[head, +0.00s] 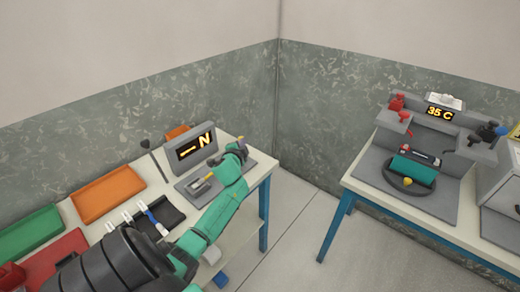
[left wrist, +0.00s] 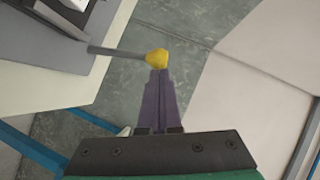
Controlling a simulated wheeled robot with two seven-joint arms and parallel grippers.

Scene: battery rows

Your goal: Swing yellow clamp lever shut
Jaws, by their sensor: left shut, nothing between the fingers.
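The yellow knob (left wrist: 157,58) of the clamp lever shows in the left wrist view, at the end of a thin grey rod (left wrist: 115,51) that comes in from the left. The rod leads to a grey fixture (left wrist: 60,50). My left gripper (left wrist: 160,74) is shut and empty, with its fingertips right by the knob's lower side; I cannot tell whether they touch. In the head view my left gripper (head: 238,150) is over the right part of the grey fixture plate (head: 254,163), beside the display (head: 190,147) showing N. My arm hides part of the fixture.
On the left table are an orange tray (head: 108,193), a green tray (head: 30,234), a red tray (head: 55,257) and a black holder (head: 170,214). A second table on the right bears a 35 C display (head: 440,113) and a teal battery (head: 413,170). Open floor lies between the tables.

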